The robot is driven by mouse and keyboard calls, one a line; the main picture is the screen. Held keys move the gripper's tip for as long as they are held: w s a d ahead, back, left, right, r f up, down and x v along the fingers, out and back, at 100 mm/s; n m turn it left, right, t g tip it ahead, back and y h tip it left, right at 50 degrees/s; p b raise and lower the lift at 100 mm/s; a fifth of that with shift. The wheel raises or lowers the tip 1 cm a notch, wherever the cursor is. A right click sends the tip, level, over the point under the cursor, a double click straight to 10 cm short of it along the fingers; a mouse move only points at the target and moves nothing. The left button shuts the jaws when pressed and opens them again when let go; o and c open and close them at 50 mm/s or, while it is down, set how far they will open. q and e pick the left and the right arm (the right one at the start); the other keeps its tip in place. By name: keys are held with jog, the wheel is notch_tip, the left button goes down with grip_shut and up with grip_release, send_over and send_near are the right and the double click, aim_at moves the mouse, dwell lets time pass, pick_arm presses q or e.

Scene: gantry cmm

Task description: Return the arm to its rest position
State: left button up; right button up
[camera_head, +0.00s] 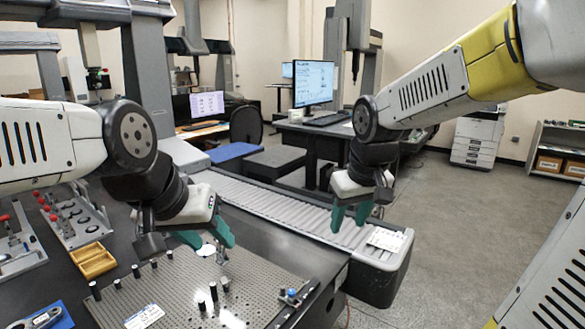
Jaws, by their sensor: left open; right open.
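My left gripper (205,238) hangs over the perforated fixture plate (170,285) on the dark table. Its green fingers are apart, with nothing visible held between them. My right gripper (350,217) hangs over the right end of the roller conveyor (290,212). Its green fingers point down and are apart, with nothing between them. My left arm comes in from the left edge and my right arm from the upper right. Part of the conveyor is hidden behind the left gripper.
Several dark pins stand on the plate, with a blue-knobbed part (291,293) at its right. A yellow tray (93,261) and red-knobbed fixtures (75,215) lie left. A monitor (313,83) stands on a desk behind the conveyor. The floor (460,215) at right is clear.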

jog(key=s+d+r+m+t+y, duration=0.1)
jog(key=s+d+r+m+t, duration=0.1)
jog(key=s, duration=0.9)
jog(key=shift+s+r+m, duration=0.2)
jog(key=shift+r+m, duration=0.4)
jog(key=shift+d, duration=0.1)
